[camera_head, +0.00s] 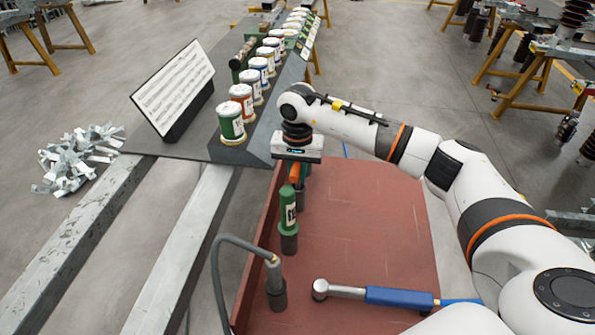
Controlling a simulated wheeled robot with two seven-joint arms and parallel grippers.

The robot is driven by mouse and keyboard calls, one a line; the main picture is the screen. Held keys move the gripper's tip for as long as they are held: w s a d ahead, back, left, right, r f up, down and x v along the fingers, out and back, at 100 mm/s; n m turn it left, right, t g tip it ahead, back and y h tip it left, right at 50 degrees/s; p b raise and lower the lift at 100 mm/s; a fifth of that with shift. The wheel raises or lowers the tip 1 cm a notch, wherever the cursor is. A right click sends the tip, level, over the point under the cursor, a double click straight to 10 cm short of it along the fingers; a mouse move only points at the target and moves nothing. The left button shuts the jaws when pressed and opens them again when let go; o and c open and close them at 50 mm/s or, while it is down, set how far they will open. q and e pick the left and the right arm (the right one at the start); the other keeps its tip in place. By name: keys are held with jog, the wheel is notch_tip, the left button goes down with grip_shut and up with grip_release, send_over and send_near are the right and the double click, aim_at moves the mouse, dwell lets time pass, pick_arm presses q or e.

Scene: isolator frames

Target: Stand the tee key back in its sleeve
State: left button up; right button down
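My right gripper (296,166) hangs over the far left part of the red tray (375,225), pointing down. An orange part (294,173) shows directly under it; its lower end is close to a dark sleeve (300,198). I cannot tell whether the fingers are shut on the orange part, or whether it is the tee key. Nearer, a green labelled handle (288,205) stands upright in another dark sleeve (289,244). No T-shaped bar is clearly visible. My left gripper is not in view.
A grey cable runs into a metal-topped tool in a sleeve (276,287) at the near left. A blue-handled tool (385,297) lies on the tray. Several labelled canisters (231,120) line the rack beyond, beside a white sign (175,88). The tray's middle is clear.

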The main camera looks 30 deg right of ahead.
jog(key=c, duration=1.2)
grip_release()
jog(key=shift+c, duration=0.2)
notch_tip(320, 180, up, 12)
jog(key=shift+r+b, duration=0.1)
jog(key=shift+b, duration=0.85)
